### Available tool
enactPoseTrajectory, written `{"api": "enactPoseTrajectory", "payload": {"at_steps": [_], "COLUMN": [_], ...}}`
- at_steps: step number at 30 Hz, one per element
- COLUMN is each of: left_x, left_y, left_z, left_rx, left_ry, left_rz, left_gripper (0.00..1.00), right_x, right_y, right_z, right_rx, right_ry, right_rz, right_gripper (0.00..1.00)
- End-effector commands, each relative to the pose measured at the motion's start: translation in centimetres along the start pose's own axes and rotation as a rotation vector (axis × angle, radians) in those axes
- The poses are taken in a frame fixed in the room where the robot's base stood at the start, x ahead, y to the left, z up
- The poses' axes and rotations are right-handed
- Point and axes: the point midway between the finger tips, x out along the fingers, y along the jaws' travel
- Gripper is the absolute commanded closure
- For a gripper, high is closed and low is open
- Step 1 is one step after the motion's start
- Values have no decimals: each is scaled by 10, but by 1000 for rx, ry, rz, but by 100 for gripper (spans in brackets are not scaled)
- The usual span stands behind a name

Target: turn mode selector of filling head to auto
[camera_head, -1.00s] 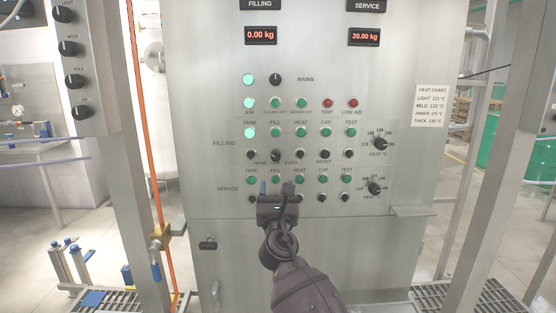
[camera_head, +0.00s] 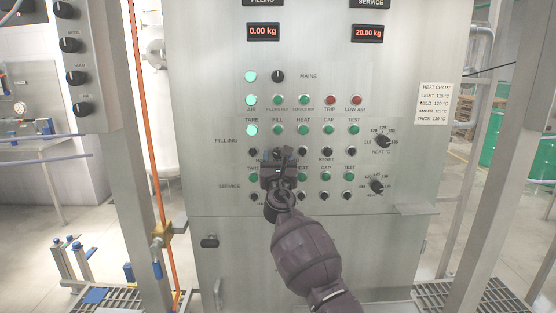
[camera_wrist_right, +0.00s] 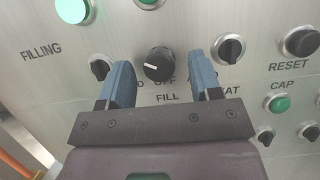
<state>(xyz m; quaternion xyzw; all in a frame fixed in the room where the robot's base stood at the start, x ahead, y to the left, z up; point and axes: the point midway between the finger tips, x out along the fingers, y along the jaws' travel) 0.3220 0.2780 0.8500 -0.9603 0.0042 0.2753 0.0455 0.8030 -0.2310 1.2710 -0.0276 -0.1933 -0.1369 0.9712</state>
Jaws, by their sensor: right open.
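The filling mode selector (camera_wrist_right: 158,63) is a round black knob with a white mark pointing left in the right wrist view. The OFF label is below it; the labels on either side are partly covered by my fingers. My right gripper (camera_wrist_right: 159,66) is open, with one blue finger left of the knob and one right of it. I see gaps on both sides and cannot tell how far the tips are from the panel. In the head view my right gripper (camera_head: 277,156) is at the filling row and mostly hides the selector. My left gripper is not in view.
Other black knobs flank the selector, including one on its right (camera_wrist_right: 229,47). Heat dials (camera_head: 383,140) are at the right. A small shelf (camera_head: 414,209) juts from the cabinet.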

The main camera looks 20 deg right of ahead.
Motion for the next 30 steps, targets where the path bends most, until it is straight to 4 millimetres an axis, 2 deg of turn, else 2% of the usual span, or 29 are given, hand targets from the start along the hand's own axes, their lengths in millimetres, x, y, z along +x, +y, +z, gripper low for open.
{"api": "enactPoseTrajectory", "payload": {"at_steps": [8,11,18,30], "left_x": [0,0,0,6], "left_y": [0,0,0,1], "left_z": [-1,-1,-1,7], "left_rx": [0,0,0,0], "left_ry": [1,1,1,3], "left_rz": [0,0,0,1], "left_gripper": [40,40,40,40], "right_x": [1,1,1,1], "right_y": [0,0,0,1], "right_z": [0,0,0,-2], "right_rx": [0,0,1,79], "right_ry": [1,1,1,0], "right_rz": [0,0,0,-32], "right_gripper": [42,54,91,91]}}
